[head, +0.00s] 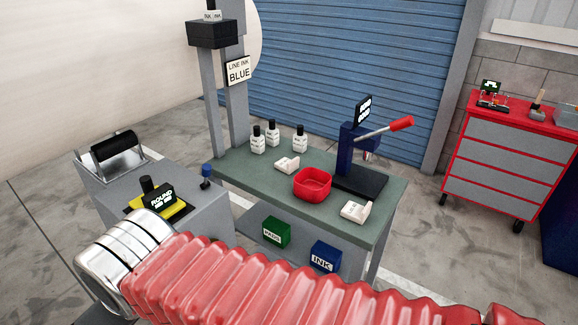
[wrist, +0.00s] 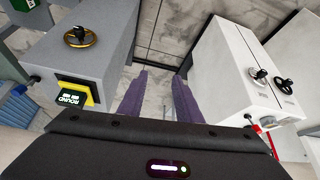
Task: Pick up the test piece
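No piece is marked as the test piece. Two small white blocks lie on the green-topped bench in the head view: one (head: 287,164) left of a red bowl, the other (head: 355,211) at the bench's front right. I cannot tell whether either is the test piece. My gripper (wrist: 161,76) shows in the wrist view as two purple fingers standing apart, with only floor between them. It is open and empty, over the gap between a grey cabinet and a white one. The gripper itself does not show in the head view, where my red ribbed arm crosses the foreground.
The bench (head: 240,165) holds several white bottles, the red bowl (head: 313,185) and a blue press (head: 352,150) with a red-handled lever. A grey cabinet (head: 190,215) stands left, a red tool chest (head: 500,160) right. Wrist view: a white cabinet (wrist: 222,70) at right.

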